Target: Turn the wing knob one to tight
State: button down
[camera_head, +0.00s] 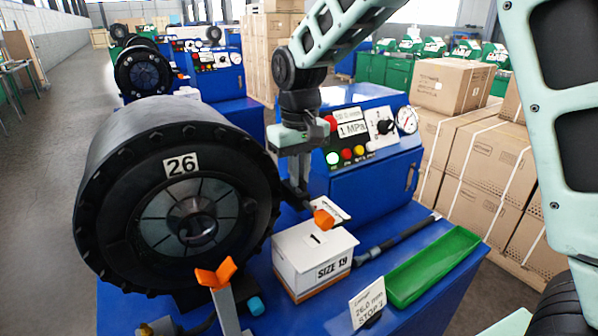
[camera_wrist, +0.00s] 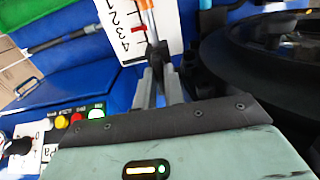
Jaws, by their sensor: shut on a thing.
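My gripper (camera_wrist: 160,72) reaches down between the big black crimper head and the blue control cabinet. Its two grey fingers are closed on a dark part, which I take to be the wing knob (camera_wrist: 157,50); the fingers hide most of it. A slim stem with an orange end (camera_wrist: 147,6) runs out from there over a white scale plate (camera_wrist: 130,35) with numbers and red marks. In the head view the orange end (camera_head: 323,219) shows just below my gripper (camera_head: 298,185). Another orange winged piece (camera_head: 214,275) stands on a grey post in front.
The crimper head (camera_head: 180,190) marked 26 stands close at the left. A white SIZE 19 box (camera_head: 313,260), a stop card (camera_head: 367,303) and a green tray (camera_head: 434,265) lie on the blue bench. The control cabinet (camera_head: 370,180) with gauge stands behind.

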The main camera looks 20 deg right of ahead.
jog(key=shift+m, duration=0.3)
jog(key=m+p, duration=0.1)
jog(key=m, duration=0.2)
jog(key=shift+r+m, duration=0.1)
jog(key=shift+m, duration=0.3)
jog(key=m+p, duration=0.1)
jog(key=m, duration=0.3)
jog(key=shift+m, duration=0.3)
jog(key=m+p, duration=0.2)
jog(key=m, duration=0.3)
jog(key=shift+w+p, duration=0.1)
jog(key=shift+p, duration=0.2)
jog(key=shift+m+p, duration=0.75)
jog(key=shift+m, duration=1.35)
jog(key=c, duration=1.5)
grip_release()
